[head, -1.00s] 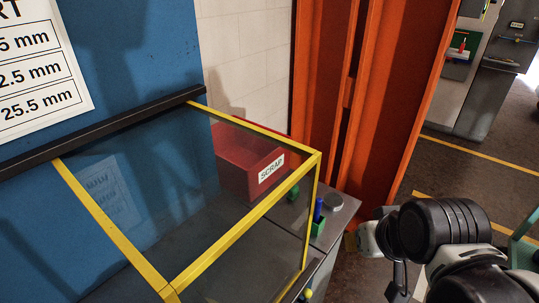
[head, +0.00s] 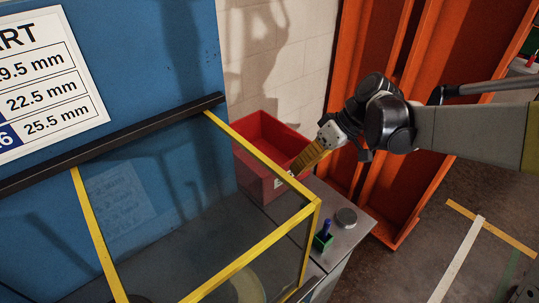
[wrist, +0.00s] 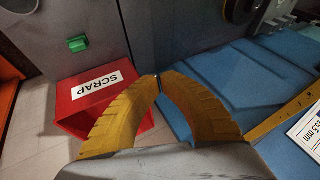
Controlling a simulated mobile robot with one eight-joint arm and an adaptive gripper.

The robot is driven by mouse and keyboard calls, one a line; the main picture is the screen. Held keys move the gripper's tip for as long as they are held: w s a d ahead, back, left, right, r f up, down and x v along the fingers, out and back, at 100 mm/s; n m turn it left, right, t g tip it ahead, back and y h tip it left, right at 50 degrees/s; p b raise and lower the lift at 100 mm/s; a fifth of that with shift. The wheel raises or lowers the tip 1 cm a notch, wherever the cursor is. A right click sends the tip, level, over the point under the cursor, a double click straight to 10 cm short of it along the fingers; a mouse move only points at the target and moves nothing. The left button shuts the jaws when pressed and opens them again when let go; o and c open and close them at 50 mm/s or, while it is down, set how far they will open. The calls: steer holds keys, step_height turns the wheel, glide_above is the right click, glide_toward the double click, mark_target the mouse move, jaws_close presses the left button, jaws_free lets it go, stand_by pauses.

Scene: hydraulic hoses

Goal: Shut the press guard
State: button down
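The press guard is a clear box with yellow edges (head: 262,246), hanging from a black bar (head: 120,141) on the blue press (head: 150,60). Its front edge stands out from the press, over the grey bench. A yellow edge strip (wrist: 280,118) shows at the right of the wrist view. My gripper (head: 298,170) is just beyond the guard's right side, in front of the red scrap bin. In the wrist view its yellow curved fingers (wrist: 160,76) meet at the tips with nothing visible between them. I cannot tell whether it touches the bin.
The red scrap bin (head: 262,132) stands on the bench (head: 362,225) against the wall; it also shows in the wrist view (wrist: 70,122). A green block with a blue pin (head: 323,236) and a round grey disc (head: 346,217) sit near the bench edge. Orange steel columns (head: 395,200) rise behind.

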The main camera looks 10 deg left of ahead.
steer(key=s+a+f+b, duration=0.3)
steer(key=a+f, duration=0.5)
steer(key=a, duration=0.1)
steer(key=shift+s+a+f+n+g, duration=0.15)
steer(key=shift+s+a+n+g, duration=0.15)
steer(key=shift+n, duration=0.1)
steer(key=s+a, duration=1.7)
steer(key=s, duration=0.3)
steer(key=shift+w, duration=0.1)
